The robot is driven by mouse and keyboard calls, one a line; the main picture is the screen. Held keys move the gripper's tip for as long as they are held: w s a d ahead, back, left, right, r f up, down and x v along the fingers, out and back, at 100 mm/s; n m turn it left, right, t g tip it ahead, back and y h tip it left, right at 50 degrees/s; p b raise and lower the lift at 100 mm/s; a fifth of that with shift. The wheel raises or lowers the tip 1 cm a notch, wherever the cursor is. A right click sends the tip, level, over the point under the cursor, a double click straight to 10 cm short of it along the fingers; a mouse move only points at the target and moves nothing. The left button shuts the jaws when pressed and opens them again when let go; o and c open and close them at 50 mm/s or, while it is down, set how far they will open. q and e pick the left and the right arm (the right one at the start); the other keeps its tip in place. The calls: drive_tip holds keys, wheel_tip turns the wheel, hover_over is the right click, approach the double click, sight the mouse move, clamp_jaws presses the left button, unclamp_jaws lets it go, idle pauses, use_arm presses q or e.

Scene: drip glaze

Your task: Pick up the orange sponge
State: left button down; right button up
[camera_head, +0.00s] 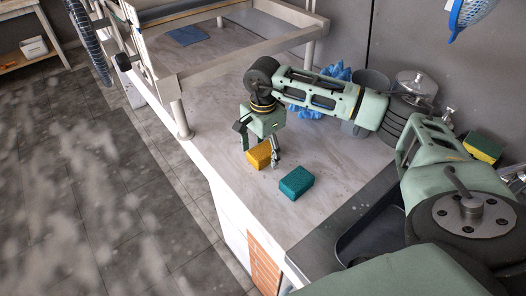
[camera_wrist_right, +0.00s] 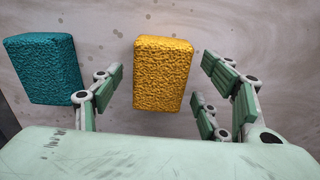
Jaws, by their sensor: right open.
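The orange sponge (camera_head: 258,154) is a yellow-orange block lying on the counter beneath my right gripper. My right gripper (camera_head: 260,152) points down over it from above, its fingers apart on either side. In the right wrist view the orange sponge (camera_wrist_right: 162,74) lies ahead of and between the open fingers of the gripper (camera_wrist_right: 160,92), with bare counter showing on both sides of it. I cannot tell whether any finger touches it. My left gripper is in neither view.
A teal sponge (camera_head: 297,183) lies right of the orange one; it also shows in the wrist view (camera_wrist_right: 45,68). A sink (camera_head: 372,232) is at the front right. A green-yellow sponge (camera_head: 484,148) sits farther right. A raised frame (camera_head: 238,50) stands behind on the left.

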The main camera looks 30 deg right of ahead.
sight(263, 149)
drive_tip(key=shift+f, duration=0.2)
drive_tip(key=c, duration=1)
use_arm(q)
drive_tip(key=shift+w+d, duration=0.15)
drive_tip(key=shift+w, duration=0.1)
use_arm(e)
drive_tip(key=shift+c, duration=0.2)
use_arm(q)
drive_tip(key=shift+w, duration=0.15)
use_arm(e)
drive_tip(key=shift+r, duration=0.1)
